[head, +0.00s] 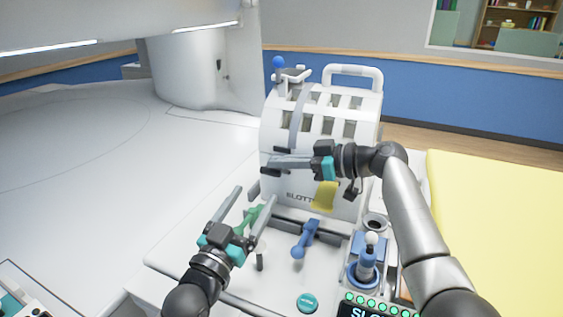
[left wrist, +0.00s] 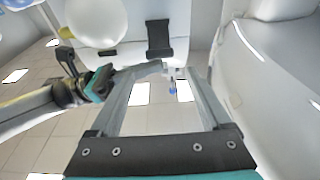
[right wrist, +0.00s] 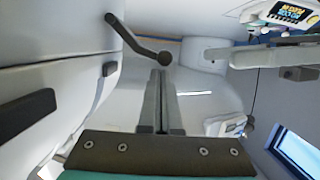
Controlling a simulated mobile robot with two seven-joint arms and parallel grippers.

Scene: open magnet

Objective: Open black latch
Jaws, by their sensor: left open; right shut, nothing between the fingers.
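The white device (head: 330,185) stands upright with a grey strap over its front. Black latch parts (head: 268,169) sit at its left edge, partly hidden by my right gripper. In the right wrist view a black lever with a round knob (right wrist: 137,40) lies just beyond my right fingertips; I cannot tell if they touch. My right gripper (head: 271,162) is shut and empty, reaching left across the device front. My left gripper (head: 251,197) is open and empty, lower and in front of the device. A black part (left wrist: 160,38) shows ahead of it in the left wrist view.
A green lever (head: 248,218) is near my left gripper, and a blue lever (head: 305,240) is right of it. A blue joystick (head: 367,260) and a teal button (head: 307,302) are on the base. A yellow surface (head: 500,220) lies right; a wide white surface (head: 80,160) is left.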

